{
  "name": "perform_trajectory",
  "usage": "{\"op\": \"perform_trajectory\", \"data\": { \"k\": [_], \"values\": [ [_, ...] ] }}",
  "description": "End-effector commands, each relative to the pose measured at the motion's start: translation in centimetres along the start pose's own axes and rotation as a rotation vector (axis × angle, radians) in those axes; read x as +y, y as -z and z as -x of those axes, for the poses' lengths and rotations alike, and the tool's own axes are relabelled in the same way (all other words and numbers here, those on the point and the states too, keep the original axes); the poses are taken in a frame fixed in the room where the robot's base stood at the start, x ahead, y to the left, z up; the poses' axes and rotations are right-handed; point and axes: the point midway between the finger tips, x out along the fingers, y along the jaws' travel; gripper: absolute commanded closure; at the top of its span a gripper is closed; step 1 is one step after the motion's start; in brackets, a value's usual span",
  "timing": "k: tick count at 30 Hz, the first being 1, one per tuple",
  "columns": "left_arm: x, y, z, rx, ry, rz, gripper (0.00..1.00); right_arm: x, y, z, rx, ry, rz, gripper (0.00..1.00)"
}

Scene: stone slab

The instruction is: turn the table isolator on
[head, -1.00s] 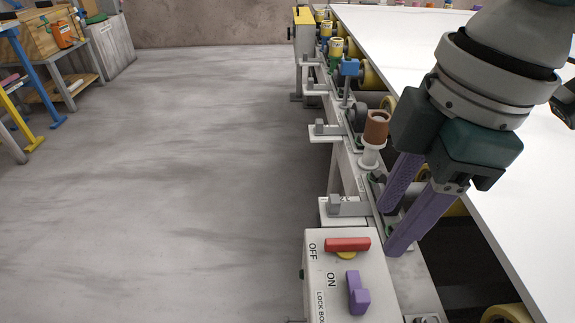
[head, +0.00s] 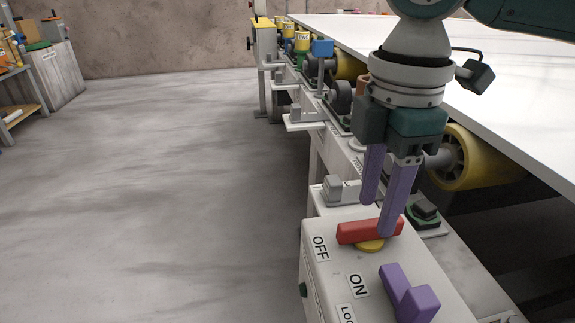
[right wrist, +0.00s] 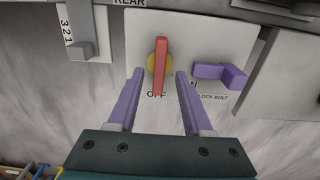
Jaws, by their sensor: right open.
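The table isolator is a red bar handle (head: 355,233) on a yellow disc (head: 371,245), on top of a grey box (head: 335,272) lettered OFF and ON. In the right wrist view the red handle (right wrist: 160,60) points at OFF. My right gripper (head: 377,219) is open and empty, its purple fingers pointing down at the handle's right end. In the right wrist view the fingers (right wrist: 159,72) appear on either side of the handle; I cannot tell whether they touch it. My left gripper is not in view.
A purple lock bolt (head: 408,296) sits on the same box beside the ON label. The white slab (head: 515,95) and a yellow roller (head: 470,158) are close to the right of my gripper. Small grey levers on brackets line the frame beyond. The floor at left is clear.

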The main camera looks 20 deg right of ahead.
Motion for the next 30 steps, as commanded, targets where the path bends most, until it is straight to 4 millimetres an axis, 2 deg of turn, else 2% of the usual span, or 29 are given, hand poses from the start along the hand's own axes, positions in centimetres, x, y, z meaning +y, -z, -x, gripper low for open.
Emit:
{"op": "perform_trajectory", "data": {
  "k": [1,6,16,27,30],
  "values": [
    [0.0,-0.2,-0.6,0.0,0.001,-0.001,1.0,0.0,0.0,-1.2,-0.001,0.001,-0.001,0.5],
    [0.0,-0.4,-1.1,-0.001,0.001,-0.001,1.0,0.0,0.0,-2.7,-0.001,0.0,0.001,0.5],
    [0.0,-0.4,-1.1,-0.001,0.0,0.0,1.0,0.0,0.0,-2.9,0.0,-0.001,0.001,0.51],
    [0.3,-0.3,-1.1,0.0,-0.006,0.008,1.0,0.0,0.0,-2.9,0.0,-0.001,0.001,0.93],
    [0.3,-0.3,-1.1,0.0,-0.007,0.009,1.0,0.0,0.0,-2.9,0.0,-0.001,0.001,1.0]
  ]
}}
